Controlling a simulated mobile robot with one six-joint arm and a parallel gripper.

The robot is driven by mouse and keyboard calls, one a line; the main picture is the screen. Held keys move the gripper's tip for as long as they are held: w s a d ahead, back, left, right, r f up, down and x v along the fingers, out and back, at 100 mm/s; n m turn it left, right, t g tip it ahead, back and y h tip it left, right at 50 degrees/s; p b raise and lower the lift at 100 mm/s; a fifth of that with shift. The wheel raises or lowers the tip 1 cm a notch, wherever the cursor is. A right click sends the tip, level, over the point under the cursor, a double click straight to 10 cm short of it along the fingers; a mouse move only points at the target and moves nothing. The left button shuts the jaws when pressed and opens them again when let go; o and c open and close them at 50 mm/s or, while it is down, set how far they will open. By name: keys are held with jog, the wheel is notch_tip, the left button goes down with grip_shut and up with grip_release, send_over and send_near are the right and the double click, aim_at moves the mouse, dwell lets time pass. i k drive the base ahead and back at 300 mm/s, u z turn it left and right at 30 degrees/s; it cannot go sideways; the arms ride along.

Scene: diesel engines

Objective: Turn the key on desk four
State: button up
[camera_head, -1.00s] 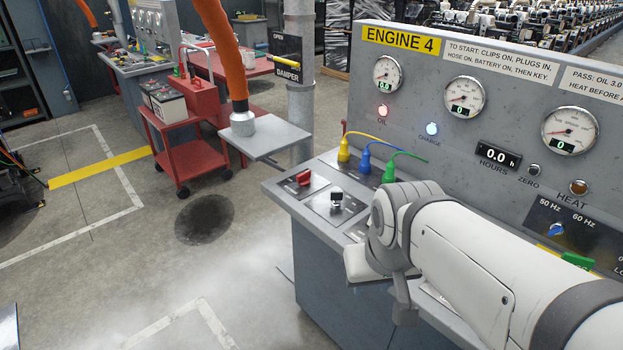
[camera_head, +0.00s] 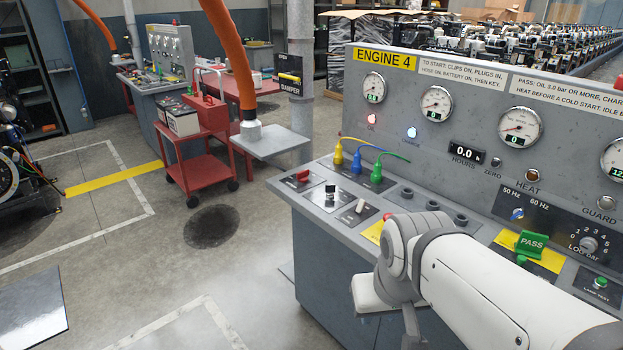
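Desk four (camera_head: 345,232) is the grey console whose panel is labelled ENGINE 4 (camera_head: 384,57). A small black-topped switch that looks like the key (camera_head: 330,190) stands upright on a metal plate at the desk's left end. A red knob (camera_head: 303,175) is behind and left of it, and a pale lever (camera_head: 360,206) is to its right. The oil lamp (camera_head: 372,119) glows red and the charge lamp (camera_head: 412,132) glows bluish white. My arm crosses the lower right in front of the desk, its wrist right of and nearer than the key. I cannot make out my gripper's fingers.
Yellow, blue and green plugs (camera_head: 376,173) with cables stand behind the key. A green PASS block (camera_head: 530,242) is at the right. An orange hose (camera_head: 232,60) hangs over a small grey shelf (camera_head: 268,142). A red battery cart (camera_head: 200,160) stands left on open floor.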

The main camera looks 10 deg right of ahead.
aim_at(330, 189)
jog(key=z, duration=0.15)
jog(key=i, duration=0.95)
jog(key=u, duration=0.1)
